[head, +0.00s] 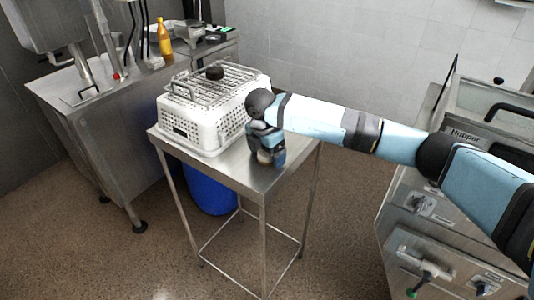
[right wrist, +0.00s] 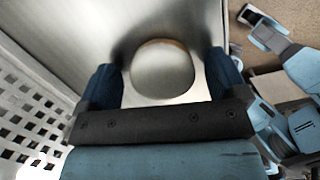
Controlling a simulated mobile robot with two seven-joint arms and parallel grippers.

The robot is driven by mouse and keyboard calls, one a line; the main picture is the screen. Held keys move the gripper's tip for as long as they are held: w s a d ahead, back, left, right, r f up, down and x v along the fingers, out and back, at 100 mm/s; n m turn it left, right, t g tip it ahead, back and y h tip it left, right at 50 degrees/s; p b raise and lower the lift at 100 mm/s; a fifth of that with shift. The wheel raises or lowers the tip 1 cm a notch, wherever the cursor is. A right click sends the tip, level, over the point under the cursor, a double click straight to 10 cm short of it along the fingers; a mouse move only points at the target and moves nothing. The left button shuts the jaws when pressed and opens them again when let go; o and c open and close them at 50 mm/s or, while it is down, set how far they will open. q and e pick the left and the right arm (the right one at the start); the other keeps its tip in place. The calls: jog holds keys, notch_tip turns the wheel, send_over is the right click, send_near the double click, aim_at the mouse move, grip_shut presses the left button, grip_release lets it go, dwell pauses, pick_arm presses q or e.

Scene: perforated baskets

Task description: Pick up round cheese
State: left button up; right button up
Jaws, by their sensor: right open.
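The round cheese (right wrist: 162,68) shows in the right wrist view as a pale disc with a thin tan edge, on the steel table (head: 230,166). My right gripper (right wrist: 166,82) is open, with one blue finger on each side of the cheese. Whether the fingers touch it cannot be told. In the head view, my right gripper (head: 266,157) points down at the table's right part, and only a small pale bit of the cheese (head: 264,157) shows. A light-blue arm end, apparently my left gripper (right wrist: 263,24), shows small at the right wrist view's upper right; its jaws are unclear.
A blue bin (head: 210,190) stands below. A steel counter with a yellow bottle (head: 164,37) is behind left.

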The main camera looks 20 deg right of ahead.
jog(key=c, duration=1)
jog(key=shift+c, duration=0.5)
jog(key=shift+r, duration=0.15)
